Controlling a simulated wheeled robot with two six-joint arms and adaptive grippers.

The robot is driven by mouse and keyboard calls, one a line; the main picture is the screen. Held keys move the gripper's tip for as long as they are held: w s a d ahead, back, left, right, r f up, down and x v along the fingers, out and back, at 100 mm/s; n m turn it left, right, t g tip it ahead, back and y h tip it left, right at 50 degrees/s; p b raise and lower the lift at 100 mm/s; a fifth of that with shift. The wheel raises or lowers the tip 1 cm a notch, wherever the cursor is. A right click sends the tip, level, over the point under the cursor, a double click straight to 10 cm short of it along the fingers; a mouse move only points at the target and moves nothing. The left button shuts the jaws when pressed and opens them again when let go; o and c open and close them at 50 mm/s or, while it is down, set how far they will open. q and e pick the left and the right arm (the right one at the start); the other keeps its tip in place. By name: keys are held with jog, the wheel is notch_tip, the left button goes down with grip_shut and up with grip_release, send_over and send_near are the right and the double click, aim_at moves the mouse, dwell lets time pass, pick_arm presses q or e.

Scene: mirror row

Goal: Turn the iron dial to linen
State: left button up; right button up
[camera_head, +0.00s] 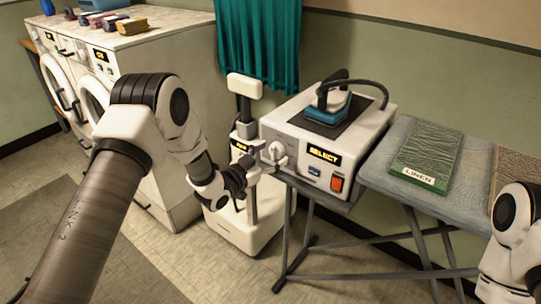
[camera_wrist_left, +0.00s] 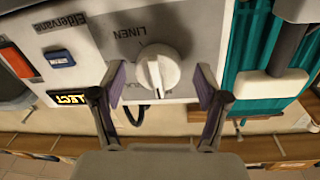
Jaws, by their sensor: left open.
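The iron dial (camera_head: 277,152) is a white round knob on the front of the white ironing station (camera_head: 325,125). In the left wrist view the dial (camera_wrist_left: 160,72) has a raised grip bar. The word LINEN (camera_wrist_left: 127,31) is printed beside it, and another label is partly hidden by a finger. My left gripper (camera_head: 263,160) is at the dial; in the left wrist view its open fingers (camera_wrist_left: 161,82) stand on either side of the knob. I cannot tell whether they touch it. My right arm shows at the right edge; its gripper is out of view.
A lit display reads SELECT (camera_head: 324,155), with a red switch (camera_head: 337,182) below. A blue iron (camera_head: 328,108) stands on top. An ironing board (camera_head: 390,165) holds a green cloth (camera_head: 428,150) with a LINEN tag. Washing machines (camera_head: 130,60) stand left.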

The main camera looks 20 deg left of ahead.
pick_arm(q)
jog(key=c, duration=1.2)
